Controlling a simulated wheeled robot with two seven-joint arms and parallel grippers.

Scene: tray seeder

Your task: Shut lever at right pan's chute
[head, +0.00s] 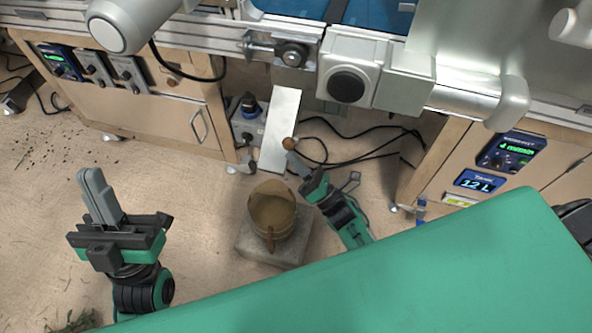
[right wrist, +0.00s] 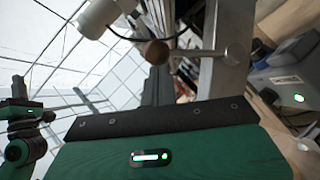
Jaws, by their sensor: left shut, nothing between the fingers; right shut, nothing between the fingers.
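A pale sloping chute (head: 281,128) comes down from the machine rail in the middle of the head view. A brown round knob (head: 289,143), which looks like the lever's end, shows at the chute's right edge. My right gripper (head: 292,158) is shut and empty, its tips right by the knob; I cannot tell if they touch. In the right wrist view the knob (right wrist: 157,52) shows just beyond the dark fingers (right wrist: 158,85). My left gripper (head: 90,174) is shut and empty above the floor at the left.
A bucket (head: 273,217) with brown contents stands on a grey block (head: 254,250) below the chute. Black cables (head: 345,159) lie on the floor right of the chute. Wooden cabinets (head: 160,115) stand on both sides. A grey control box (head: 248,121) is beside the chute.

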